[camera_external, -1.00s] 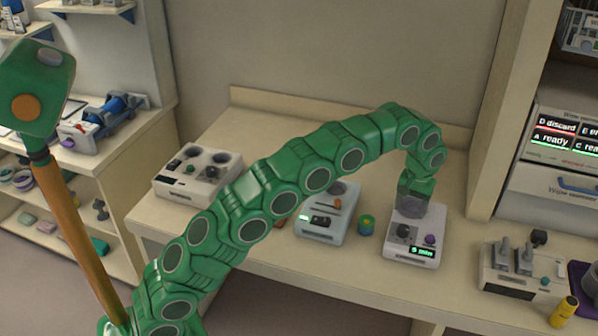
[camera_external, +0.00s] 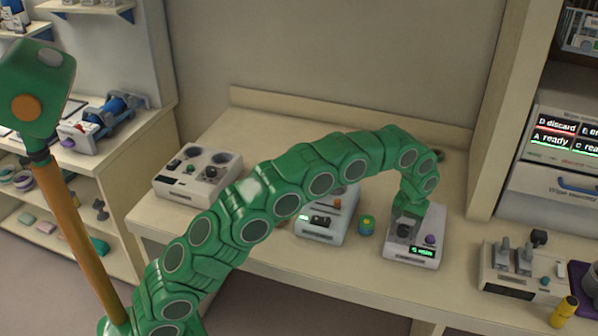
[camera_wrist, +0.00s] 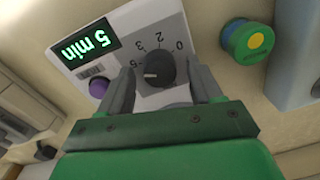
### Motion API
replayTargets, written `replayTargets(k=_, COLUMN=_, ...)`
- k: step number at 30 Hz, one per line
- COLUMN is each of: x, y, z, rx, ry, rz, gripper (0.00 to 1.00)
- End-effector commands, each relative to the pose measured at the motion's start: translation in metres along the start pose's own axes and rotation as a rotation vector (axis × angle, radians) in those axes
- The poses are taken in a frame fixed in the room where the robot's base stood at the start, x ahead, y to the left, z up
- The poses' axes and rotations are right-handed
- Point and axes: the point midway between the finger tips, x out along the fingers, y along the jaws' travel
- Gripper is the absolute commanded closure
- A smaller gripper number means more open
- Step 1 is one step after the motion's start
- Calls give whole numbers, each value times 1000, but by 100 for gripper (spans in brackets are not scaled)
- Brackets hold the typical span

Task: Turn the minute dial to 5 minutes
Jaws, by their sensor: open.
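The black minute dial (camera_wrist: 158,70) sits on a pale timer box with a printed scale. In the wrist view its white mark points left, toward the 5 end. The green display (camera_wrist: 89,46) reads "5 min". My gripper (camera_wrist: 162,74) is open, with one grey finger on each side of the dial; gaps show between the fingers and the dial. In the external view the timer box (camera_external: 432,222) stands at the right of the bench, its display (camera_external: 424,251) lit green. My gripper (camera_external: 407,212) is over the box and hides part of its top.
A purple button (camera_wrist: 98,87) is beside the dial. A teal and yellow round piece (camera_external: 367,224) stands left of the box. Another device (camera_external: 330,222) is farther left, partly behind my arm. A joystick panel (camera_external: 522,268) stands to the right.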

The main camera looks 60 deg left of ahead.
Motion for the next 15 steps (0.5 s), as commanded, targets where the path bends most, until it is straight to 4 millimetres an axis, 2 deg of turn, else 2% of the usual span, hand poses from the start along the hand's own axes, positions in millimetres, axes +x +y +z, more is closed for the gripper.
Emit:
replayTargets(k=2, x=0, y=0, z=0, rx=0, ry=0, rz=0, gripper=36)
replayTargets(k=13, x=0, y=0, z=0, rx=0, ry=0, rz=0, gripper=91)
replayTargets(k=15, x=0, y=0, z=0, rx=2, ry=0, rz=0, gripper=92)
